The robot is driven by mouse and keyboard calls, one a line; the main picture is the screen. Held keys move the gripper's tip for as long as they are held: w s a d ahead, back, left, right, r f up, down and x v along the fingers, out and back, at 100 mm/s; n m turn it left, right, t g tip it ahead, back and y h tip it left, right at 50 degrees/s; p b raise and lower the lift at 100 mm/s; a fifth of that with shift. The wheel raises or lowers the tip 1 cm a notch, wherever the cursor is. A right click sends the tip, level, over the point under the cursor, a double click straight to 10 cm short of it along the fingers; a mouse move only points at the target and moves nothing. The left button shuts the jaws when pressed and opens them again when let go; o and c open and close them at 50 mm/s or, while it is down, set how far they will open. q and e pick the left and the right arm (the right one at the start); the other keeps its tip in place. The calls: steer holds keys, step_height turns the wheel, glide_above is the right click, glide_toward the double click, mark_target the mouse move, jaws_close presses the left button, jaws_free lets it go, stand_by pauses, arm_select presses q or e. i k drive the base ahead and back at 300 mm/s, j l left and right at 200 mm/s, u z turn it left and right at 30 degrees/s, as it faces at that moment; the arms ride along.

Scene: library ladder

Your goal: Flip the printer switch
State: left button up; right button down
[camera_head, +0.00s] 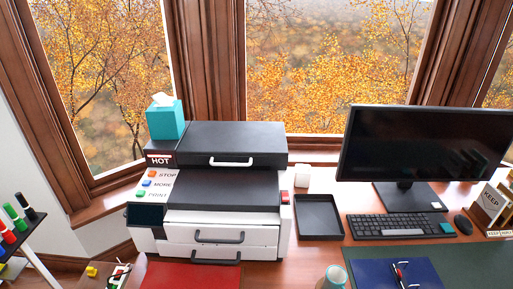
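The printer (222,190) is a black and white machine on the wooden desk, left of the middle in the head view. A small red part (285,197) sits on its right side near the front and looks like a switch; I cannot tell its position. On the left of its top are a HOT label (160,160) and orange, blue and green buttons marked STOP, MORE and PRINT. A dark panel (146,215) is below them. Neither of my grippers is in view.
A teal tissue box (166,121) stands on the printer's back left. A black tray (319,217) lies right of the printer, with a small white and red object (302,175) behind it. A monitor (426,147) and keyboard (400,226) are farther right. A cup (335,275) is in front.

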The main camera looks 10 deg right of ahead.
mark_target(284, 195)
steer(key=j+z, duration=0.2)
steer(key=z, duration=0.2)
steer(key=j+z, duration=0.2)
steer(key=z, duration=0.15)
steer(key=j+z, duration=0.2)
steer(key=z, duration=0.2)
steer(key=k+j+z, duration=0.15)
steer(key=z, duration=0.2)
